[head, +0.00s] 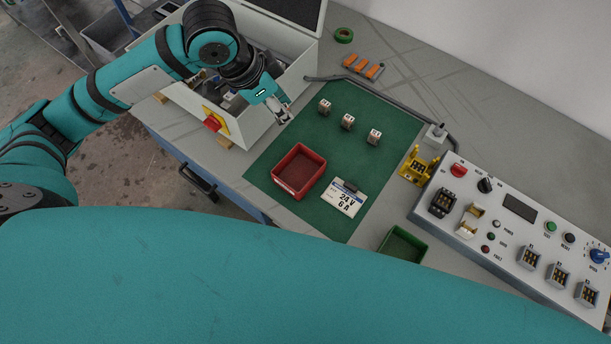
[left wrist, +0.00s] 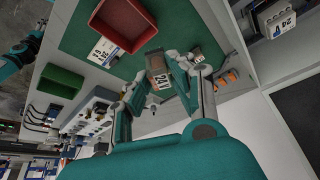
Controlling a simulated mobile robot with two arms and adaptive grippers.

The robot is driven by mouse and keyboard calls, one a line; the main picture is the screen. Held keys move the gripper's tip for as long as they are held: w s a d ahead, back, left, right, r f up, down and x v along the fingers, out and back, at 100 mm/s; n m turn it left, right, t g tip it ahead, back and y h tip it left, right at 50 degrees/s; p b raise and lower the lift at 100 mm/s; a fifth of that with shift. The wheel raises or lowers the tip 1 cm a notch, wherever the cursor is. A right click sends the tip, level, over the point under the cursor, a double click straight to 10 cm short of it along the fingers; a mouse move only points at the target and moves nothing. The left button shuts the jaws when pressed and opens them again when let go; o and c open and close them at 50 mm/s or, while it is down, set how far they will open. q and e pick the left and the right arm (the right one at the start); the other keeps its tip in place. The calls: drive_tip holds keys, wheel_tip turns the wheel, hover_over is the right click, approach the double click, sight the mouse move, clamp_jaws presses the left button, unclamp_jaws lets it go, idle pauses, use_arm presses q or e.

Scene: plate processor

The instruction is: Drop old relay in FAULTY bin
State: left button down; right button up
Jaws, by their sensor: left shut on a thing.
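My left gripper (head: 284,117) is shut above the left edge of the green mat, beside the open white cabinet. The left wrist view shows a relay (left wrist: 158,72) with a "24" label between the fingers; in the head view it is mostly hidden by the gripper. A red bin (head: 299,171) stands on the mat, nearer than the gripper and apart from it; it also shows in the left wrist view (left wrist: 123,24). It looks empty, and the writing on its front is too small to read.
Three relays (head: 347,121) stand in a row on the green mat (head: 285,226). A "24 V 6 A" card (head: 344,197) lies right of the red bin. A green bin (head: 403,245), a yellow fixture (head: 418,166) and a control panel (head: 510,225) are further right. The white cabinet (head: 258,118) borders the left.

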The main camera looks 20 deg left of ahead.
use_arm(q)
drive_tip(key=s+d+f+m+g+h, duration=0.1)
drive_tip(key=s+d+f+m+g, duration=0.3)
drive_tip(key=m, duration=0.9)
approach(305, 179)
drive_tip(key=shift+s+d+r+g, duration=0.15)
drive_tip(key=shift+d+g, duration=0.25)
drive_tip(key=shift+d, duration=0.4)
wheel_tip(305, 179, down, 4)
drive_tip(key=shift+f, duration=0.4)
drive_tip(key=c, duration=1.2)
unclamp_jaws()
drive_tip(key=shift+o, duration=0.2)
use_arm(e)
drive_tip(key=shift+a, duration=0.75)
use_arm(q)
drive_tip(key=shift+r, duration=0.15)
use_arm(e)
drive_tip(key=shift+d+r, duration=0.1)
drive_tip(key=shift+d, duration=0.1)
